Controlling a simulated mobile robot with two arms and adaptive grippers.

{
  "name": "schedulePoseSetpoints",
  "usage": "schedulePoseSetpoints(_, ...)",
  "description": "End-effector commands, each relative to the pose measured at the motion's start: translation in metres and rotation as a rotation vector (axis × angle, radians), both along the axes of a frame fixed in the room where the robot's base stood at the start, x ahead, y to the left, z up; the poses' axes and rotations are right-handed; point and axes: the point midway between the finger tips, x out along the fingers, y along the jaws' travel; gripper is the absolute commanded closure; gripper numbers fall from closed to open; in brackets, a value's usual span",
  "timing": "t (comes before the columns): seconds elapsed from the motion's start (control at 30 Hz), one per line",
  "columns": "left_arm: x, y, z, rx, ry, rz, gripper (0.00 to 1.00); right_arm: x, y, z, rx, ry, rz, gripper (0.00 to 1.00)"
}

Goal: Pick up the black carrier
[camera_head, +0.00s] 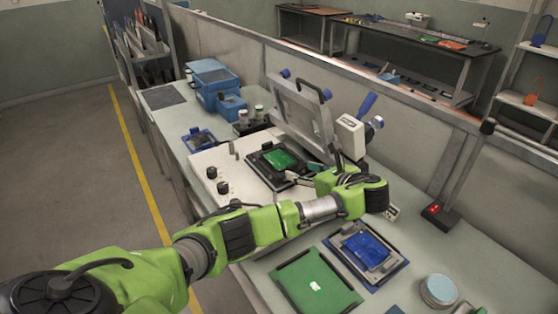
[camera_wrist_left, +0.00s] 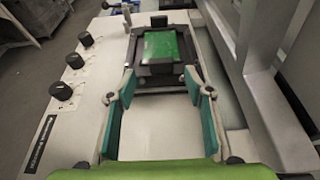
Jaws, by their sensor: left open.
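The black carrier (camera_head: 259,167) lies flat on the white machine plate, with a green board (camera_head: 280,158) set in its middle. It also shows in the left wrist view (camera_wrist_left: 160,70), straight ahead of the fingers. My left gripper (camera_head: 298,178) is by the carrier's near right side in the head view, partly hidden by its own wrist. In the left wrist view my left gripper (camera_wrist_left: 159,84) is open, its two teal-padded fingers spread wide, with nothing between them. The fingertips are close to the carrier's near edge; contact cannot be told. My right gripper is not in view.
The raised grey lid (camera_head: 303,112) of the machine stands behind the carrier. Black knobs (camera_head: 222,187) line the left side. A blue board in a frame (camera_head: 368,250), a green tray (camera_head: 316,285) and a round tin (camera_head: 438,290) sit nearer. Blue bins (camera_head: 214,85) stand farther back.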

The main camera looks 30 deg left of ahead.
Motion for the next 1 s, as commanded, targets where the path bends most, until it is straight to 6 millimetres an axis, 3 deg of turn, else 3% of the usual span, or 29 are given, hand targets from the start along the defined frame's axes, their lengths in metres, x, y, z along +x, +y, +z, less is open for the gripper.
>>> schedulePoseSetpoints(0.3, 0.017, 0.040, -0.008, 0.001, 0.001, 0.003, 0.53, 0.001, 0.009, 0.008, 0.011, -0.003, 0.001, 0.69)
schedulePoseSetpoints(0.6, 0.020, 0.043, -0.011, 0.001, 0.000, 0.000, 0.53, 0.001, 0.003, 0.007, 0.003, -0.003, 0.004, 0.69)
schedulePoseSetpoints(0.77, 0.020, 0.043, -0.011, 0.001, 0.000, 0.000, 0.94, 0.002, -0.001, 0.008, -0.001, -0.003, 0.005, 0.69)
schedulePoseSetpoints(1.0, 0.020, 0.043, -0.011, 0.001, -0.001, 0.000, 0.95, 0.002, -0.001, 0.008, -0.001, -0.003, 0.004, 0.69)
